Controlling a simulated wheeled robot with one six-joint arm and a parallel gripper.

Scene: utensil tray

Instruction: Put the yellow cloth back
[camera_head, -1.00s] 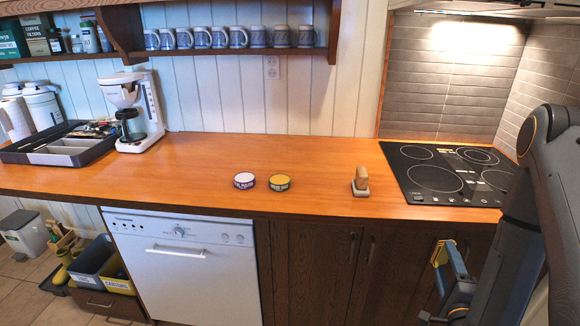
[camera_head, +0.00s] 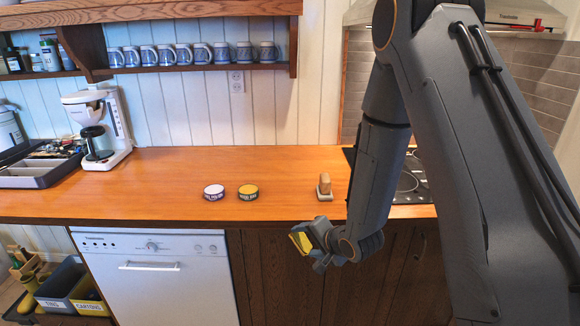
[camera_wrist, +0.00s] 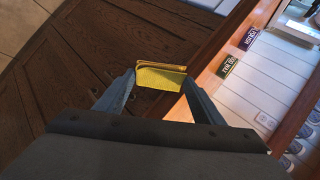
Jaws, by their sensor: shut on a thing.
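The yellow cloth (camera_head: 299,241) is a small folded piece held in front of the dark cupboard doors, a little below the counter's front edge. My gripper (camera_head: 306,239) is shut on it. In the wrist view the cloth (camera_wrist: 162,78) sits between the two fingertips of my gripper (camera_wrist: 160,84), one at each end. The cloth's underside and its contact with the fingers are partly hidden in the head view. No marked place for the cloth can be made out with certainty.
On the wooden counter (camera_head: 150,206) stand a white-lidded tin (camera_head: 214,193), a yellow-lidded tin (camera_head: 248,193) and a wooden block on a small holder (camera_head: 324,188). A coffee maker (camera_head: 112,130) and utensil tray (camera_head: 48,178) are at left.

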